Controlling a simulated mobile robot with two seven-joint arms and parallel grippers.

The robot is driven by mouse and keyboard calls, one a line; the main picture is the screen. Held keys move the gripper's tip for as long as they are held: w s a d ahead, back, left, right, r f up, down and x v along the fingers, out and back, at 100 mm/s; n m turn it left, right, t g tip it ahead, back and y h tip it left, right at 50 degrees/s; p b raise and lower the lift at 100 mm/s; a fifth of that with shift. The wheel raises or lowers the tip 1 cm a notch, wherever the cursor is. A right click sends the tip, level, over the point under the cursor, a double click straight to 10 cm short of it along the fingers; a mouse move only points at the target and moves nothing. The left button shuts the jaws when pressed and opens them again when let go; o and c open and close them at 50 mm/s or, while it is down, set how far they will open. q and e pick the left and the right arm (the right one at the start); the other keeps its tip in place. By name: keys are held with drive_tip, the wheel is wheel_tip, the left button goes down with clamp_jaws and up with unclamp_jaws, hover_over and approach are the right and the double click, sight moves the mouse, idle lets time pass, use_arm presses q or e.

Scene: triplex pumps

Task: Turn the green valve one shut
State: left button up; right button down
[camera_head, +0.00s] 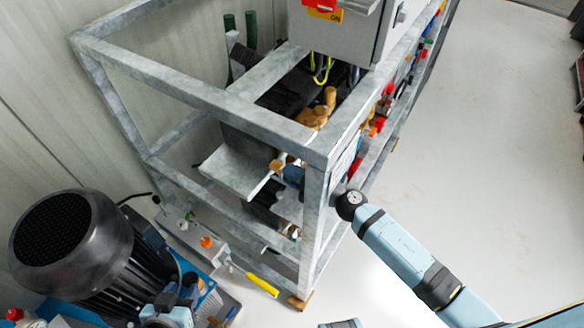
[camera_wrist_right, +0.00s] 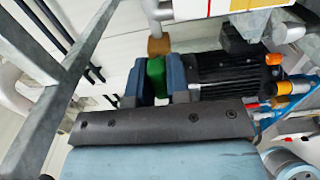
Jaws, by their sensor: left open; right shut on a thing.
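The green valve (camera_wrist_right: 156,76) shows in the right wrist view, below a brass fitting (camera_wrist_right: 158,46) on a pipe. My right gripper (camera_wrist_right: 157,72) is shut on it, one blue-grey finger on each side. In the head view my right arm comes in from the lower right and reaches the metal frame's corner post, which hides most of the gripper; I cannot make out the green valve there. My left gripper (camera_head: 178,290) is low at the left of the head view, near the motor, with its fingers apart and empty.
The galvanised frame (camera_head: 315,215) stands close around my right wrist. A grey control box (camera_head: 340,30) sits on top. A large black motor (camera_head: 70,240) is at the lower left, near a yellow-handled lever (camera_head: 262,284).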

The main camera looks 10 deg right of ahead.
drive_tip(key=c, duration=1.1)
unclamp_jaws()
drive_tip(key=v, duration=1.4)
drive_tip(key=shift+b, duration=0.35)
